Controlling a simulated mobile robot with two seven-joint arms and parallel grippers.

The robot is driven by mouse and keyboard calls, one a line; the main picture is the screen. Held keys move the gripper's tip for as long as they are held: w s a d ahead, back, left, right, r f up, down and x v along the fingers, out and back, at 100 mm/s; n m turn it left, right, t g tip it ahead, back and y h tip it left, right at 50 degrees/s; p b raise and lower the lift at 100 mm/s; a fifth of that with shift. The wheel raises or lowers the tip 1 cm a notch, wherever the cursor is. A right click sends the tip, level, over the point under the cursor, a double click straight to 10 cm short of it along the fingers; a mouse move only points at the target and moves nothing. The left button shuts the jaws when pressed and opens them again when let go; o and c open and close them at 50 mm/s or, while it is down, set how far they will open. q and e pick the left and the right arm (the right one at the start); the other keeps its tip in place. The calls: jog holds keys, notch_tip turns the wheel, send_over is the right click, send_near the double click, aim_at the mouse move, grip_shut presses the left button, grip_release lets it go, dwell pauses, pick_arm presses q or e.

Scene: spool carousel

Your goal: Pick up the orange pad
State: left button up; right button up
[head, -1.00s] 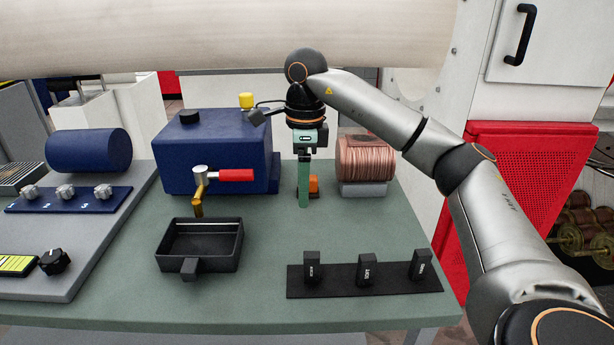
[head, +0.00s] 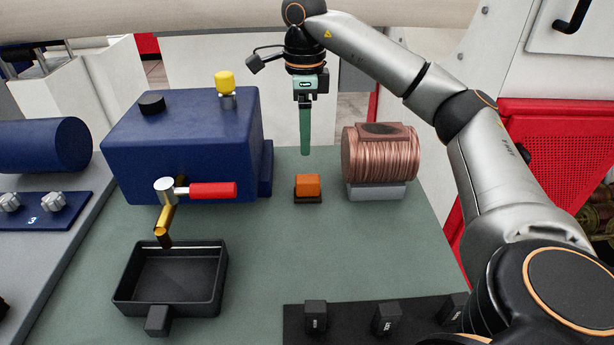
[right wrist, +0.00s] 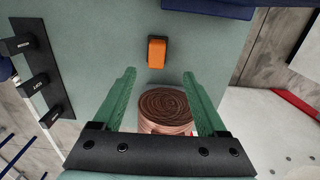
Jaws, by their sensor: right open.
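The orange pad (head: 307,184) is a small orange block on a dark brown base, standing on the green bench between the blue tank and the copper coil. It is fully visible in the head view and also shows in the right wrist view (right wrist: 157,53), ahead of the fingertips. My right gripper (head: 305,153) points down above and beyond the pad, apart from it. In the right wrist view its two green fingers (right wrist: 158,74) are spread with nothing between them. My left gripper is not in view.
The copper coil (head: 378,160) on a grey block stands close right of the pad. The blue tank (head: 190,150) with a red-handled tap (head: 212,190) stands left. A black tray (head: 170,283) and a black strip with labelled blocks (head: 345,325) lie nearer. Bench around the pad is clear.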

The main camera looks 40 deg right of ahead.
aim_at(308, 178)
notch_tip(308, 178, down, 6)
jog(key=shift+s+f, duration=0.15)
jog(key=shift+f, duration=0.1)
jog(key=shift+s+f, duration=0.15)
jog(key=shift+f, duration=1.2)
jog(key=shift+s+f, duration=0.15)
jog(key=shift+f, duration=1.2)
jog(key=shift+c, duration=0.2)
grip_shut()
